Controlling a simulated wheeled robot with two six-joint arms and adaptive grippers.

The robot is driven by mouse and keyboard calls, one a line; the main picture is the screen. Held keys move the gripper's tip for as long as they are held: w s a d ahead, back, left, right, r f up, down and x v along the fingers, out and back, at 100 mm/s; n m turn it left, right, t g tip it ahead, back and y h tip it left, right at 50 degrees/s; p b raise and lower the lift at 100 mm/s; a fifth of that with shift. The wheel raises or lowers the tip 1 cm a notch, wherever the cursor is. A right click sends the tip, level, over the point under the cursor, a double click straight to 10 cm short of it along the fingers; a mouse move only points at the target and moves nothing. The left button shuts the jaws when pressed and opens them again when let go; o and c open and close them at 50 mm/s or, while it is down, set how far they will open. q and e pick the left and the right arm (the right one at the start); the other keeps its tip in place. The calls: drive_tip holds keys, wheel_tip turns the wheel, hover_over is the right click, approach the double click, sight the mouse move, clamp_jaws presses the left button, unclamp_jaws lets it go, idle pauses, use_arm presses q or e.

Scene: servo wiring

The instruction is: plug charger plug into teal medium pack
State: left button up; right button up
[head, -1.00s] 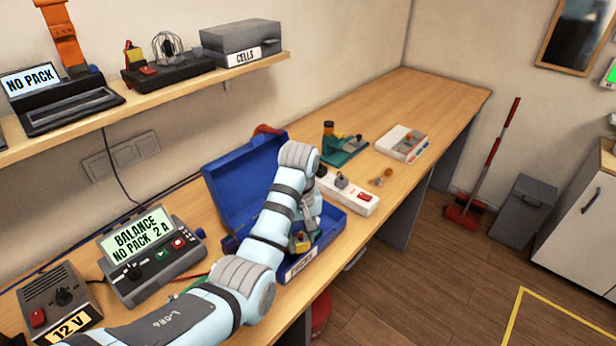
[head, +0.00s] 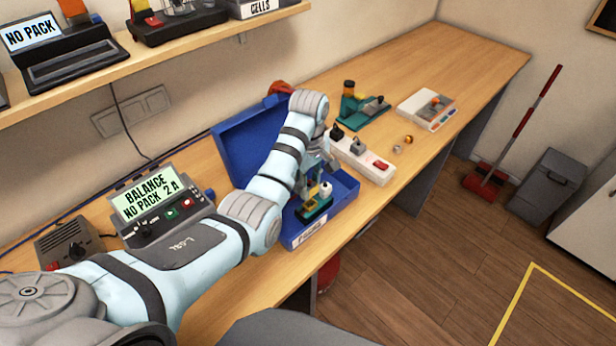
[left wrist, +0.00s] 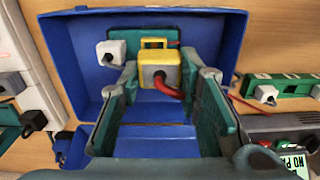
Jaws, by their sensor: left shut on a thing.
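A yellow plug with a red cable (left wrist: 158,72), which I take as the charger plug, is between the fingers of my left gripper (left wrist: 160,84). The left gripper is shut on it. In the head view my left gripper (head: 312,174) reaches down into the open blue case. The teal pack (head: 315,213) is in the case below the gripper; it also shows behind the plug in the left wrist view (left wrist: 180,56). A yellow frame (left wrist: 154,43) and a white plug (left wrist: 110,52) show at the pack. I cannot tell whether the yellow plug is seated. My right gripper is not in view.
The blue case's lid (head: 236,150) stands open on the left. A white power strip (head: 362,160) is just right of the case. The charger (head: 160,207) reads NO PACK. A teal stand (head: 362,110) and a white box (head: 427,108) are farther back.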

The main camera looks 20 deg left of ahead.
sight(311, 186)
use_arm(q)
drive_tip(key=w+f, duration=0.2)
drive_tip(key=f, duration=0.1)
drive_tip(key=shift+f, duration=0.15)
drive_tip(key=shift+s+r, duration=0.25)
drive_tip(key=shift+s, duration=0.25)
drive_tip(key=shift+s+r, duration=0.15)
drive_tip(key=shift+s, duration=0.1)
drive_tip(key=shift+w, duration=0.4)
drive_tip(key=shift+s+p, duration=0.15)
drive_tip(key=shift+p, duration=0.2)
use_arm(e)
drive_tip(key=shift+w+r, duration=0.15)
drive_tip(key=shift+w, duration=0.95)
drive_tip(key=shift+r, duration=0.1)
use_arm(q)
drive_tip(key=shift+p, duration=0.35)
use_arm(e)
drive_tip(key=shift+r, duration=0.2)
